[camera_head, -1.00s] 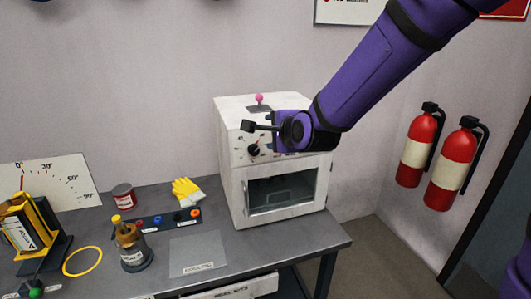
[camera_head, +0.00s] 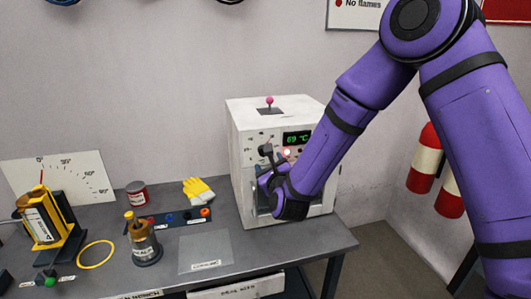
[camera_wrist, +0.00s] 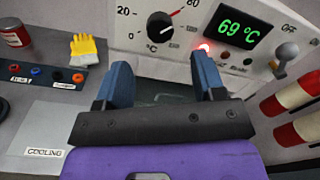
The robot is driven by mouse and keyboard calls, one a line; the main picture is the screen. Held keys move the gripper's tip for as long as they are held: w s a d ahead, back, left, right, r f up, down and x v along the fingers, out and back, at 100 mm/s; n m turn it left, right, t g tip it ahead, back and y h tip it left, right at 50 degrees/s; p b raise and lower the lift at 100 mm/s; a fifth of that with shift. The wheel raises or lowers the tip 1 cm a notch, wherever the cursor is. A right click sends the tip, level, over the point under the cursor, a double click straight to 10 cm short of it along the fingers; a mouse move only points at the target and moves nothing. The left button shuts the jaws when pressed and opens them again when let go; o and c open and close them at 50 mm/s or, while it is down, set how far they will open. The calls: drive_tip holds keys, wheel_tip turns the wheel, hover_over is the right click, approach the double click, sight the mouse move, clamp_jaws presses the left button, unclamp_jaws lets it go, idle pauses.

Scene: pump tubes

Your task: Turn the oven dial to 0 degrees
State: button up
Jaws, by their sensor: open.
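The white oven (camera_head: 248,125) stands at the right end of the bench. Its black dial (camera_wrist: 160,27) shows on the front panel in the wrist view, with a scale in °C. A red pointer beside the dial points up and right toward the high numbers. A green display (camera_wrist: 239,30) reads 69 °C, and a red light glows below it. My gripper (camera_wrist: 165,80) is open and empty in front of the panel, its blue fingers below the dial and apart from it. In the head view my gripper (camera_head: 268,165) and arm cover part of the oven front.
A switch marked OFF (camera_wrist: 287,50) sits right of the display. A pink-knobbed lever (camera_head: 269,101) is on the oven top. Fire extinguishers (camera_head: 424,160) hang at right.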

drive_tip(key=x, duration=0.9)
drive_tip(key=shift+s, duration=0.1)
drive_tip(key=c, duration=0.9)
